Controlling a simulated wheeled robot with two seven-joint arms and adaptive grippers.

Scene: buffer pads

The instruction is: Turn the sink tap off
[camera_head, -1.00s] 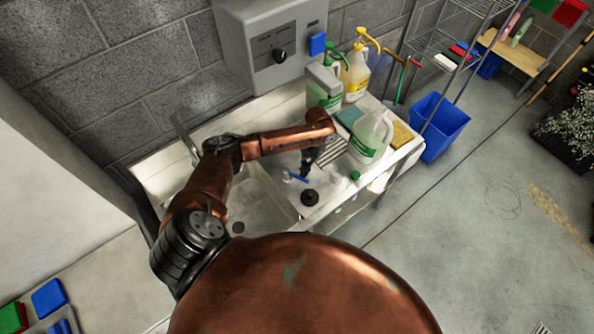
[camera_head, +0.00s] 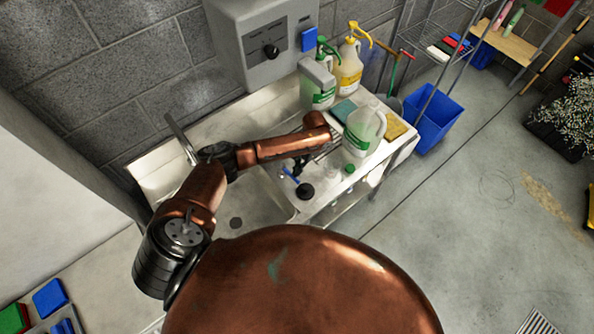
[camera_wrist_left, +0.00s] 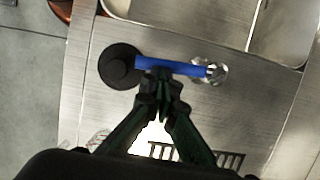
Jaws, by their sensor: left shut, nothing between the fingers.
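A blue bar (camera_head: 291,175), which looks like a lever handle, sits on the steel sink top. In the left wrist view the blue bar (camera_wrist_left: 170,67) runs from the edge of a black round piece (camera_wrist_left: 118,66) to a shiny clear or metal fitting (camera_wrist_left: 212,72). The black piece (camera_head: 305,190) also shows in the head view. My left gripper (camera_wrist_left: 161,88) is shut and empty, its fingertips right by the bar's middle; I cannot tell whether they touch. In the head view my arm partly hides this gripper. My right gripper is not in view.
The sink basin (camera_head: 245,205) is left of the bar. A grey metal bar (camera_head: 181,138) rises at the sink's back left. A clear jug (camera_head: 362,133), spray bottles (camera_head: 349,68) and sponges (camera_head: 394,126) crowd the right end. A blue bin (camera_head: 434,122) stands beyond.

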